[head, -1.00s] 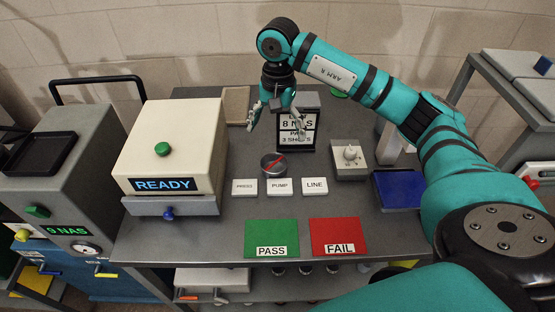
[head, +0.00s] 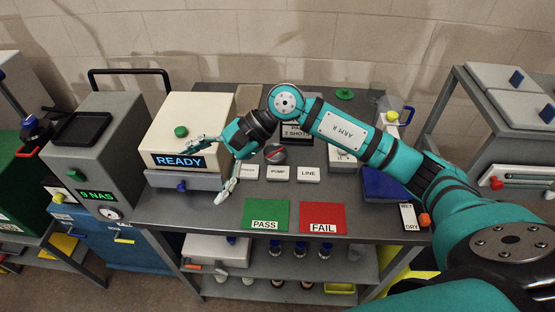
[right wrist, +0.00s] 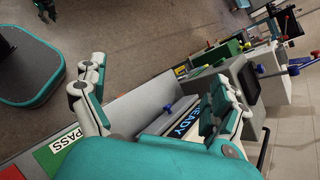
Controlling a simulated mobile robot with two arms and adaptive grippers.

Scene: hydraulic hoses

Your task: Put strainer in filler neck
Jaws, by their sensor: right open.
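My right gripper (head: 208,168) is open and empty, its fingers spread in front of the cream box marked READY (head: 188,130). Its spread fingers also show in the right wrist view (right wrist: 160,72), with the box's grey front ledge and blue knob between and beyond them. I cannot make out for certain a strainer or a filler neck. A small round metal dish (head: 274,153) with something red in it stands on the bench behind the labels. A dark teal claw-like part at the top left of the right wrist view may be my left gripper; its jaws are unclear.
The grey bench (head: 225,212) carries a green PASS plate (head: 266,214), a red FAIL plate (head: 323,217) and a blue pad (head: 385,184). A grey 9 NAS unit (head: 95,150) stands left.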

